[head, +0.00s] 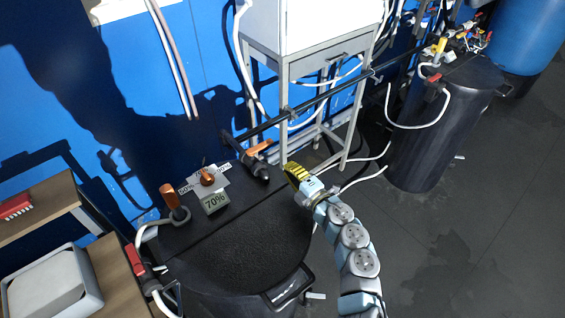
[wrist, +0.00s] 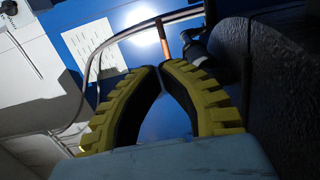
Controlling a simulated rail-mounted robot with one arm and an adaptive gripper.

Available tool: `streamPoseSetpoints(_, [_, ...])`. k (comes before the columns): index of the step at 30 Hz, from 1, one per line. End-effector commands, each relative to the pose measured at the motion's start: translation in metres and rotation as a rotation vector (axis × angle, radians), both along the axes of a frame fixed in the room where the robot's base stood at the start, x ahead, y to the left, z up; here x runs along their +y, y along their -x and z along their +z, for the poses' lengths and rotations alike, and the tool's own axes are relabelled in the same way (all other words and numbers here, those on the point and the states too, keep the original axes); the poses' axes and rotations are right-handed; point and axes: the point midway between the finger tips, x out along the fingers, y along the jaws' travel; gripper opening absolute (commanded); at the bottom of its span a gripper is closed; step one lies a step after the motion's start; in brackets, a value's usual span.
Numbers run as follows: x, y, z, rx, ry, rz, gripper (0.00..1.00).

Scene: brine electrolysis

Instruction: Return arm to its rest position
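My gripper (head: 292,172) has yellow ribbed fingers and is at the end of my pale blue and grey arm, right of the black tank (head: 240,245). In the wrist view the two fingertips (wrist: 162,68) come together, with nothing visible between them. In that view an orange handle (wrist: 188,46) shows beyond the tips; I cannot tell its distance. In the head view an orange valve handle (head: 258,147) lies left of and behind the gripper, apart from it.
A white cabinet on a grey metal frame (head: 285,92) stands behind the gripper. Another dark tank (head: 440,125) with hoses stands right. The floor (head: 470,230) at right is clear.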

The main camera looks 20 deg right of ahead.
Motion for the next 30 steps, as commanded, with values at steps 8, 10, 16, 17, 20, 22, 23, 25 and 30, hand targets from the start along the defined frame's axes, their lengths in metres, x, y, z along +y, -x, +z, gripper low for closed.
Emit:
streamPoseSetpoints(8, [-0.007, 0.023, -0.001, 0.002, 0.002, 0.002, 0.0])
streamPoseSetpoints(10, [-0.008, 0.025, -0.001, 0.001, 0.001, 0.002, 0.0])
streamPoseSetpoints(16, [-0.009, 0.026, 0.0, 0.0, 0.0, 0.002, 0.0])
streamPoseSetpoints(17, [-0.008, 0.026, 0.0, -0.001, 0.0, 0.003, 0.0])
streamPoseSetpoints(20, [0.006, 0.023, 0.002, -0.012, -0.002, 0.026, 0.0])
streamPoseSetpoints(22, [0.03, 0.02, 0.005, -0.034, -0.003, 0.064, 0.0])
streamPoseSetpoints(23, [0.045, 0.018, 0.007, -0.048, -0.003, 0.086, 0.0])
streamPoseSetpoints(25, [0.086, 0.015, 0.015, -0.09, -0.006, 0.15, 0.0])
streamPoseSetpoints(30, [0.196, 0.021, 0.042, -0.229, -0.03, 0.311, 0.0])
